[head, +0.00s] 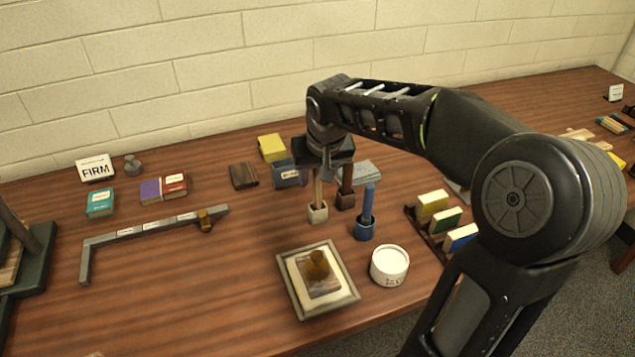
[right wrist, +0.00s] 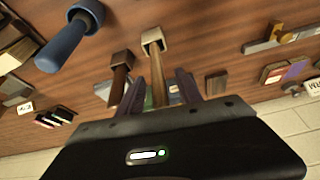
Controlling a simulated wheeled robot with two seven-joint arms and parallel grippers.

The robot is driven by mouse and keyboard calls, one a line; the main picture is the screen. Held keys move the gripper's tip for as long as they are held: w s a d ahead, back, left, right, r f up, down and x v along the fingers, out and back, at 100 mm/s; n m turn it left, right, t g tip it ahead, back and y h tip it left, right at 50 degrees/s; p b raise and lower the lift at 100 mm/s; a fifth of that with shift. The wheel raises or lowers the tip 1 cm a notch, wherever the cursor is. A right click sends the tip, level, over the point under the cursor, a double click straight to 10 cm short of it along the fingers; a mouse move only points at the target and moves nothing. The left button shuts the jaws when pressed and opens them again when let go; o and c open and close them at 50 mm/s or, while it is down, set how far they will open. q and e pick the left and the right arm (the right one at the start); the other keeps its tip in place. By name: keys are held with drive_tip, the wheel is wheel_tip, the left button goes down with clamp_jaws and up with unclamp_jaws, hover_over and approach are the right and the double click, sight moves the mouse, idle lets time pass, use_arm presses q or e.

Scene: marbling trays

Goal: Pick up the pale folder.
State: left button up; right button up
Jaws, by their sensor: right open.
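The pale folder, a light tan wooden handle (head: 318,190), stands upright in a small pale square holder (head: 318,212). In the right wrist view it is the tan stick (right wrist: 156,65) rising from its holder (right wrist: 152,40). My right gripper (right wrist: 158,84) is open, and the stick shows between its two fingers in that view; I cannot tell whether they touch it. In the head view the right gripper (head: 326,166) is over the folder's top and hides it. My left gripper is not in view.
A dark brown handle (head: 346,178) stands close beside the folder, and a blue handle (head: 367,200) stands in front to the right. A framed tray (head: 292,288) and white round tub (head: 389,266) are nearer. Small books (head: 433,205) stand right.

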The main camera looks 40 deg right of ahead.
drive_tip(key=shift+w+d+f, duration=0.1)
drive_tip(key=shift+w+f, duration=0.1)
drive_tip(key=shift+f, duration=0.35)
drive_tip(key=shift+c, duration=0.4)
clamp_jaws()
